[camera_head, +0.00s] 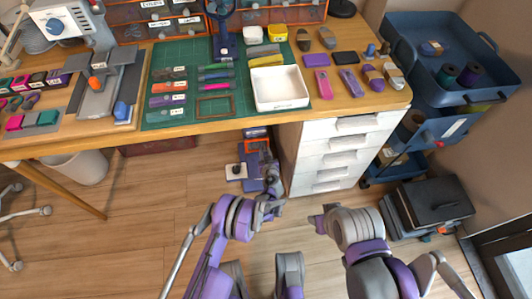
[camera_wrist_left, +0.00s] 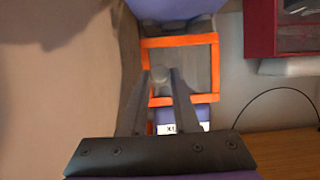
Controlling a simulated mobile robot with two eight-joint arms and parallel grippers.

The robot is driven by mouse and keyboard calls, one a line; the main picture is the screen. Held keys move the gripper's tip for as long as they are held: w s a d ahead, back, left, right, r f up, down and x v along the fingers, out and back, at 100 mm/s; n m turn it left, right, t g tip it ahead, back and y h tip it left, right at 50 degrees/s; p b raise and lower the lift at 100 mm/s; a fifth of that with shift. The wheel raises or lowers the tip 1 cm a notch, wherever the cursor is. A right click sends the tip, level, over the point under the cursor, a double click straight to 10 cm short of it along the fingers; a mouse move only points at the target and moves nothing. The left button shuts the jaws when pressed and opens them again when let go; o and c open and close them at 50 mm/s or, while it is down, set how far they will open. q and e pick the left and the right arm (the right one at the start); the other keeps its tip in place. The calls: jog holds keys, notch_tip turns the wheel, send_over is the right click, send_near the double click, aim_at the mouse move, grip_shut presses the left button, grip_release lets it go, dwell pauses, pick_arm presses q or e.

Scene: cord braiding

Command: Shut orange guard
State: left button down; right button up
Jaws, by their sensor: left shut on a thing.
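The orange guard (camera_wrist_left: 215,62) is a square orange frame around a grey panel, on a purple machine (camera_wrist_left: 190,114) with a white label. In the head view the guard (camera_head: 252,146) is small, under the front of the desk, and partly hidden by my arm. My left gripper (camera_wrist_left: 161,80) is in front of the guard, its two fingers shut on a small round grey knob (camera_wrist_left: 161,73). I cannot tell how far open the guard stands. My right gripper (camera_head: 318,221) is low in front of the drawers, away from the guard; its jaws are too small to read.
The wooden desk (camera_head: 225,128) is above the machine, with a white drawer unit (camera_head: 325,155) to its right. A red case (camera_wrist_left: 262,28) and a black cable (camera_wrist_left: 262,93) are right of the guard in the wrist view. A bin (camera_head: 85,167) is at left. Open floor lies in front.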

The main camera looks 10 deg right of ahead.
dwell(0.3)
pick_arm(q)
jog(key=c, duration=0.7)
grip_release()
jog(key=shift+w, duration=0.1)
jog(key=shift+o, duration=0.2)
jog(key=p+v, duration=0.2)
jog(key=v, duration=0.8)
jog(key=shift+s+r, duration=0.2)
jog(key=shift+s, duration=0.15)
jog(key=shift+d, duration=0.15)
